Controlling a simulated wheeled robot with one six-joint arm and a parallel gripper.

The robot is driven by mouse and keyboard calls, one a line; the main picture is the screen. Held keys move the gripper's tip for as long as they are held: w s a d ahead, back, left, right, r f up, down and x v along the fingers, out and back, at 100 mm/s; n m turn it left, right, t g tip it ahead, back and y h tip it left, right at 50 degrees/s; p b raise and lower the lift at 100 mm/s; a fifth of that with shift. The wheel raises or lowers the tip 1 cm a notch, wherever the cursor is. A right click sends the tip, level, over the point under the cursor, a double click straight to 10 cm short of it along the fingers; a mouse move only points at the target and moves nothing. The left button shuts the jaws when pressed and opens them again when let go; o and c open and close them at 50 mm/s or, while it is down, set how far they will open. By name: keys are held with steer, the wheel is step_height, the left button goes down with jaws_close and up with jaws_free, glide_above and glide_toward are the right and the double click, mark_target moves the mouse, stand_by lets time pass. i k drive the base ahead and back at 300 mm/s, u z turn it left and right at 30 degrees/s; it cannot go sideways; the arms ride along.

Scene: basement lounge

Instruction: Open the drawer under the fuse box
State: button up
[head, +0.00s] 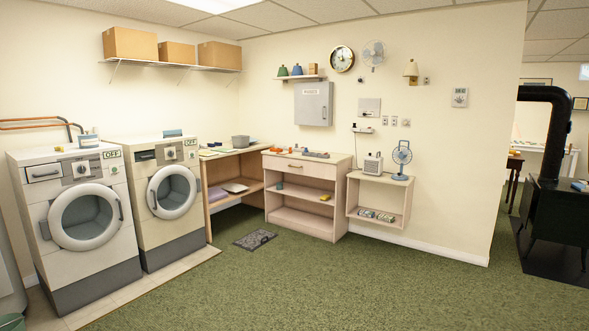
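The fuse box (313,104) is a grey metal cabinet with a shut door, fixed to the wall near the middle of the head view. Below it stands a light wooden unit with a single drawer (299,168) just under its top. The drawer front looks flush with the unit, so it appears shut. A small handle (295,167) shows on the drawer front. Two open shelves lie beneath the drawer. My gripper is not in view.
Small items lie on the unit's top. An open wooden shelf box (379,201) with a blue fan (402,160) is at its right. Two washers (82,212) stand at the left. A grey mat (256,239) lies on the green carpet (330,285), which is otherwise clear in front.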

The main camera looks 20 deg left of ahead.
mark_target(328, 171)
steer(key=u, duration=0.25)
steer(key=i, duration=0.85)
steer(key=u, duration=0.85)
steer(key=i, duration=2.3)
steer(key=u, duration=0.4)
steer(key=i, duration=2.25)
steer(key=z, duration=0.85)
steer(key=i, duration=1.8)
steer(key=z, duration=1)
steer(key=i, duration=0.75)
steer(key=z, duration=0.3)
